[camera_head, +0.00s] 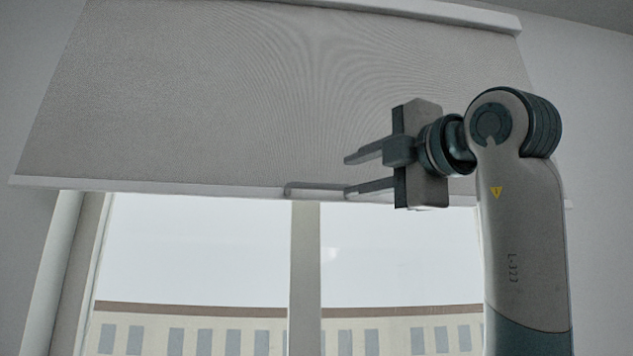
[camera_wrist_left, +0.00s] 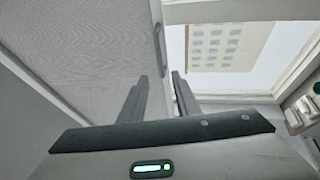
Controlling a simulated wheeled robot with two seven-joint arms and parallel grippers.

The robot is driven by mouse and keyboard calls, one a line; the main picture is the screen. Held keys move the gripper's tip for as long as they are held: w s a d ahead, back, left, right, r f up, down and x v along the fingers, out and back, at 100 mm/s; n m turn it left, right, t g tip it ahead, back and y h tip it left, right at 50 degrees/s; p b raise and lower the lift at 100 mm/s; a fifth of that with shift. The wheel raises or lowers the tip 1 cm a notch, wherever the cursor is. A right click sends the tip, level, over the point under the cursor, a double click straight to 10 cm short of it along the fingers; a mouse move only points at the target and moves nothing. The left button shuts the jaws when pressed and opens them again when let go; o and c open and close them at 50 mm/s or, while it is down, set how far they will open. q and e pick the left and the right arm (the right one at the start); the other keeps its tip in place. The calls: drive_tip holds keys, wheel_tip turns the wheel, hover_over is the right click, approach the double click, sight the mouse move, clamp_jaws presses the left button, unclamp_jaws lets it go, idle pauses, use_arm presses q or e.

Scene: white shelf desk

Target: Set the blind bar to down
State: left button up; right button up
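The grey roller blind (camera_head: 220,90) covers the upper part of the window. Its pale bottom bar (camera_head: 150,186) runs across above the bare glass, with a small handle (camera_head: 315,189) near its middle. My left gripper (camera_head: 348,174) is open and empty, just right of the handle. One finger is above the bar's level, the other about level with it. Whether a finger touches the bar I cannot tell. My right gripper is not in view.
Below the blind is the window with a central upright frame (camera_head: 304,270) and a building (camera_head: 190,330) outside. The blind's top casing (camera_head: 420,8) is near the ceiling. In the left wrist view, pale objects (camera_wrist_left: 300,110) stand at the right edge.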

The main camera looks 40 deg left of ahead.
sight(318, 186)
use_arm(q)
drive_tip(key=p+x, duration=0.4)
drive_tip(key=x, duration=0.9)
drive_tip(key=shift+a+p, duration=0.25)
drive_tip(key=shift+p, duration=0.05)
clamp_jaws()
